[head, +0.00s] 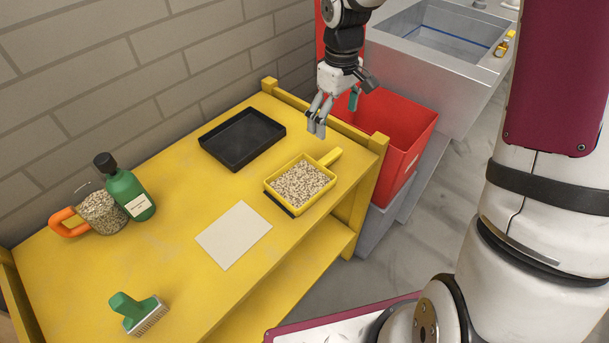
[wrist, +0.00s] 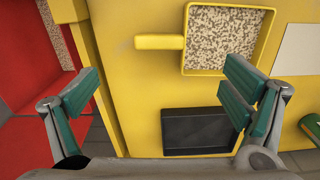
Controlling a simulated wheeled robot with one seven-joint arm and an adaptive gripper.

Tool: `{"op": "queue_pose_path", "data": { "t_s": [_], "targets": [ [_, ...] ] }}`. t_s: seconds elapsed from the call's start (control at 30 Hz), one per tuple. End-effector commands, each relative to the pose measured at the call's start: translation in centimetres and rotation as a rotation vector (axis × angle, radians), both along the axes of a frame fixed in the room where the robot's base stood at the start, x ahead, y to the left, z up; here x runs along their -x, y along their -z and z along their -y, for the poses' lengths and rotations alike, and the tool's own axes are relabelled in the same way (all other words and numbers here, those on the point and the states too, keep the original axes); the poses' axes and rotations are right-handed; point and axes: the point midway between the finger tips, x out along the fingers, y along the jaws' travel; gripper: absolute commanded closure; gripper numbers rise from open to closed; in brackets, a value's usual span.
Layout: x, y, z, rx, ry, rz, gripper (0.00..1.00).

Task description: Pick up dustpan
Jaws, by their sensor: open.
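The dustpan (head: 329,158) is yellow, with a short straight handle and a square pan full of pale speckled granules (head: 299,183). It lies on the yellow table near its right end in the head view, handle pointing to the upper right. My gripper (head: 317,126) is open and empty above the table, near the handle and apart from it. In the wrist view the dustpan (wrist: 160,42) is at the upper middle; its handle points left and lies beyond the space between my green-padded fingers (wrist: 160,92).
A black tray (head: 241,139) lies behind the dustpan, and a white sheet (head: 233,235) lies beside it. A raised table end rail (head: 352,137) and red bin (head: 401,133) are right.

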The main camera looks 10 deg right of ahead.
Motion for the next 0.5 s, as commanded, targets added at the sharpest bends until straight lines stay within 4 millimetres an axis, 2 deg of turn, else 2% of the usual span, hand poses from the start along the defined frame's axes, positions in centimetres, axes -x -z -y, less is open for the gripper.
{"op": "queue_pose_path", "data": {
  "t_s": [0.3,0.5],
  "targets": [
    [0.1,6.0,-0.1,-0.001,-0.001,-0.004,0.07],
    [0.0,7.6,0.0,0.0,0.001,-0.001,0.07]
  ]
}}
